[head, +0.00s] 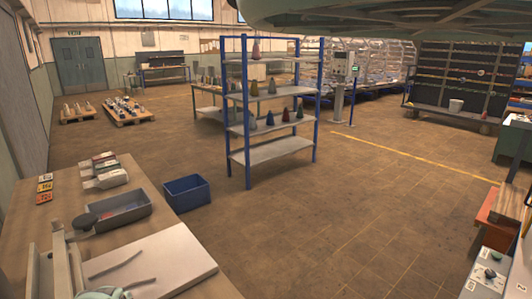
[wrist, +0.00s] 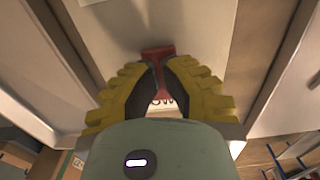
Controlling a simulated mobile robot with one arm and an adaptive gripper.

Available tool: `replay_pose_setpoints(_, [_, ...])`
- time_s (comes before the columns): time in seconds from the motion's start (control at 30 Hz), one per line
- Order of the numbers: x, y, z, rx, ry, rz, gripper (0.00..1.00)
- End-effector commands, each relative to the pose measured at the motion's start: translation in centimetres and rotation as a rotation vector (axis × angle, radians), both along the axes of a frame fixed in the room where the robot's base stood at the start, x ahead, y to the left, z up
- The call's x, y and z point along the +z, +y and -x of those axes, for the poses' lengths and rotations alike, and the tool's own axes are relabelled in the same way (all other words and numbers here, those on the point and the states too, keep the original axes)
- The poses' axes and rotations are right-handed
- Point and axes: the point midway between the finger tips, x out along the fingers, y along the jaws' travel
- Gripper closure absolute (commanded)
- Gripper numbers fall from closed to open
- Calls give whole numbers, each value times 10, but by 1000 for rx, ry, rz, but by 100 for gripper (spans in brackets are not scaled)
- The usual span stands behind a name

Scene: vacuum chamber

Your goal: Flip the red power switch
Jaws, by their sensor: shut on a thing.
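In the wrist view, the red switch (wrist: 158,52) stands out from a pale panel (wrist: 120,22), with its wider end up at the panel side. My gripper (wrist: 159,66) has its ridged yellow fingers closed around the switch's narrow stem from both sides. The fingers hide the lower part of the switch. Part of a red-lettered label (wrist: 162,101) shows between the fingers, mostly covered. I cannot make out the switch in the head view.
In the head view, a wooden workbench (head: 75,220) with a grey tray (head: 122,211) is at left. A blue crate (head: 187,193) and a blue-framed shelf (head: 262,158) stand on the floor. A knobbed box (head: 488,272) is at lower right. The middle floor is clear.

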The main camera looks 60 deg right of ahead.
Motion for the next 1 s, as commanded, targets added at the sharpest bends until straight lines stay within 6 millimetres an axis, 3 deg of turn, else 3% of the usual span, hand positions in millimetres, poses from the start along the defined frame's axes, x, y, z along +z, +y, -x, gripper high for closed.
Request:
replay_pose_setpoints(0.7, [57, 0, -1, 3, -3, 2, 100])
replay_pose_setpoints(1.0, [65, 1, -1, 4, 0, -1, 100])
